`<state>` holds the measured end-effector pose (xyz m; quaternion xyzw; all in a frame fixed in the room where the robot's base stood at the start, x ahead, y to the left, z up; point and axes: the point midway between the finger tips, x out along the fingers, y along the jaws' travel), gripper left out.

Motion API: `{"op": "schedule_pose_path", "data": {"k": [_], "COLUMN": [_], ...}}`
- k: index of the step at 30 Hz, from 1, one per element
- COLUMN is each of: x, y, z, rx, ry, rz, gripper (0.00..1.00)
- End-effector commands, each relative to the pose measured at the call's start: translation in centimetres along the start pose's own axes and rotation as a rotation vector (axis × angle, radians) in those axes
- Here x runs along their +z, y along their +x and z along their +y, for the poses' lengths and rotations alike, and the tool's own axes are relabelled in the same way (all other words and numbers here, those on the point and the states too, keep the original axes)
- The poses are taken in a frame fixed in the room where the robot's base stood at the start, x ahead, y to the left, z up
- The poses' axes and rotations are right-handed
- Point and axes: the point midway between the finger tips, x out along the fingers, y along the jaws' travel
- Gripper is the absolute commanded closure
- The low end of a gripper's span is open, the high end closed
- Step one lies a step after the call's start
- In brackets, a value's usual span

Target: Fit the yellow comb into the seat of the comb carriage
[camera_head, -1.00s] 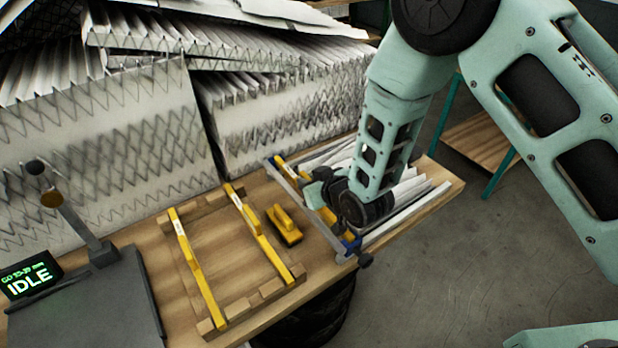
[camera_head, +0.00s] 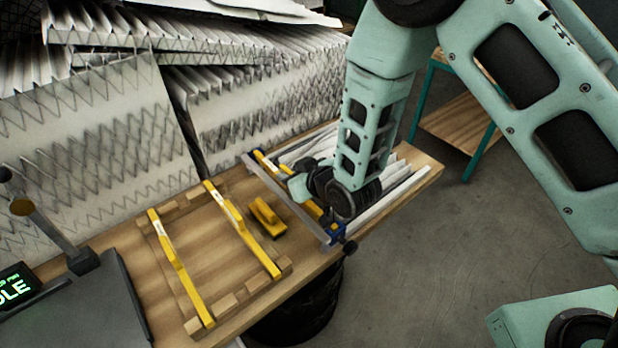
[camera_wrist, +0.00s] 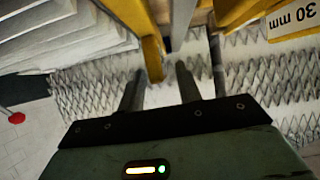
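The comb carriage, with a grey rail (camera_head: 285,197) and blue fittings, lies across the right part of the bench beside white pleated filter material. A yellow bar (camera_head: 262,163), apparently the comb, lies along the carriage, partly hidden by my gripper. In the wrist view a yellow bar (camera_wrist: 150,58) reaches down between my two fingertips. My gripper (camera_wrist: 160,74) is open around its end, with a gap visible on the right side. Whether the bar sits in the seat is hidden. Another yellow piece (camera_wrist: 292,20) marked "30 mm" shows at the upper right.
A wooden rack (camera_head: 228,299) holding two yellow bars stands left of the carriage. A yellow-and-black block (camera_head: 267,216) lies between them. Pleated filter stacks (camera_head: 110,150) wall off the back. A dark flat device (camera_head: 85,305) occupies the left. Floor is open at right.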

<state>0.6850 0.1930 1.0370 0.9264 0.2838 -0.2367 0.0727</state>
Motion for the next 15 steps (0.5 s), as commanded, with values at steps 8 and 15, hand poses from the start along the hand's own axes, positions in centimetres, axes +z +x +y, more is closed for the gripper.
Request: {"op": "schedule_pose_path", "data": {"k": [8, 15], "x": [0.2, 0.1], "y": [-5.8, -9.4], "z": [0.0, 0.0], "rx": [0.001, 0.0], "ry": [0.0, 0.0], "rz": [0.002, 0.002], "gripper": [0.66, 0.66]}}
